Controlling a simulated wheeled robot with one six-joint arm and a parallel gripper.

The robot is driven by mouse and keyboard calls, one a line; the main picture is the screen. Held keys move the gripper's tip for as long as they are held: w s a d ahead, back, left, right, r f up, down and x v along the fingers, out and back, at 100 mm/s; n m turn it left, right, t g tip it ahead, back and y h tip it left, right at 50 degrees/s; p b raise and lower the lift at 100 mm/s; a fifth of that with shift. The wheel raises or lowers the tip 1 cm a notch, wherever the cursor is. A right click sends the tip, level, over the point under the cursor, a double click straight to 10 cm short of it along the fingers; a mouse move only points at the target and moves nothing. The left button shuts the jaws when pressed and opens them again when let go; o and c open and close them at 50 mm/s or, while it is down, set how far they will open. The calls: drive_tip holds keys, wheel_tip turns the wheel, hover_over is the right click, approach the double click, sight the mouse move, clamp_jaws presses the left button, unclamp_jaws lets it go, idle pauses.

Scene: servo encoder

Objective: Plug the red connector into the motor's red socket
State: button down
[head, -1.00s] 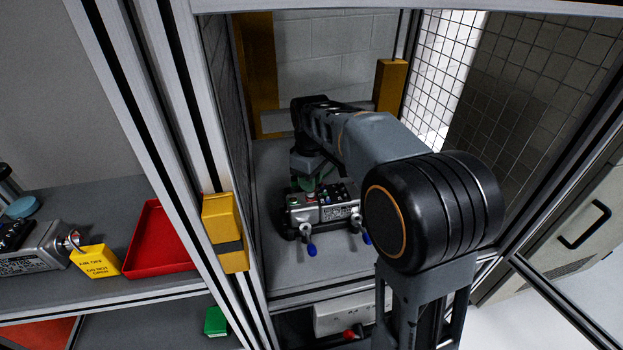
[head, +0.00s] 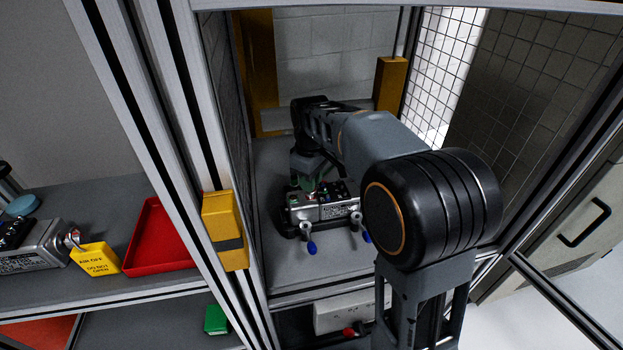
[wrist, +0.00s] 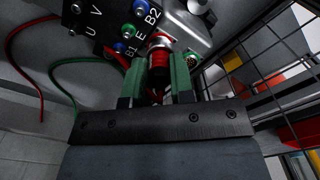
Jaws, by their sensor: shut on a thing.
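The motor (head: 335,212) is a grey box with a dark terminal face on the bench inside the enclosure. In the wrist view its labelled terminal board (wrist: 105,25) is at the top. My gripper (wrist: 156,82) has green fingers shut around the dark red connector (wrist: 159,62). The connector points at a bright red ring with a metal collar (wrist: 160,40) on the motor side. I cannot tell whether they only touch or are joined. In the head view my gripper (head: 308,182) is over the motor's left part and the connector is hidden.
Blue-tipped clamps (head: 310,246) stand at the motor's front. Enclosure posts (head: 205,130) and a mesh wall (head: 440,75) flank the arm. A red cable (wrist: 40,85) and a green cable (wrist: 62,72) loop at the left of the wrist view. A red tray (head: 160,240) lies outside.

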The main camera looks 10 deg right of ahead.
drive_tip(key=shift+f, duration=0.15)
drive_tip(key=c, duration=0.9)
unclamp_jaws()
